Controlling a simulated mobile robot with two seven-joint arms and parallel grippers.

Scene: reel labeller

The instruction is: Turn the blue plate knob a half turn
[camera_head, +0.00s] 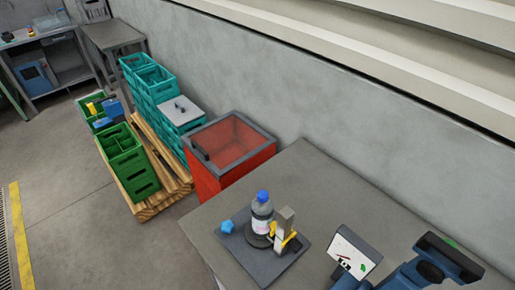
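The blue plate knob (227,226) is small and star-shaped. It sits at the left corner of a dark square plate (268,271) on the grey table. On the plate, a clear bottle (262,209) with a blue cap stands upright on or in a dark round base. Just right of the bottle is an upright grey block (286,218) with yellow parts around it. I make out no gripper near the knob, and nothing touches it.
A red bin (232,143) adjoins the table's far left edge. Crates (128,160) on a pallet stand beyond. The tabletop behind the plate (310,185) is clear.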

